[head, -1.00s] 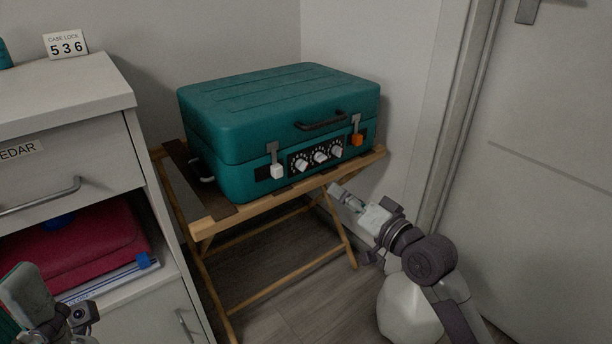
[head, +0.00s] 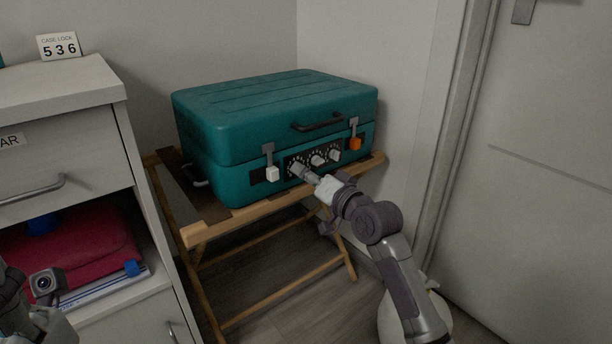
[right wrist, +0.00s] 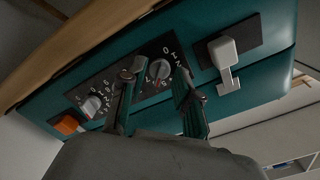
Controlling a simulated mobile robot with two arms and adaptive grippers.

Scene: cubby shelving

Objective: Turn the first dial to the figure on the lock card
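The lock card (head: 59,46) reads CASE LOCK 536 and stands on the cabinet at upper left. A teal case (head: 278,120) has a dark panel with three dials on its front. The first dial (head: 296,169), nearest the white latch, is partly covered by my right gripper (head: 308,174) in the head view. In the right wrist view my right gripper (right wrist: 158,77) is open, its fingers apart on either side of the first dial (right wrist: 160,70). Contact and the dial's exact figure cannot be told. My left gripper (head: 30,318) is cut off at lower left.
The case rests on a wooden folding stand (head: 245,218). A white latch (head: 272,173) and an orange latch (head: 355,144) flank the dials. A door (head: 545,200) is right.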

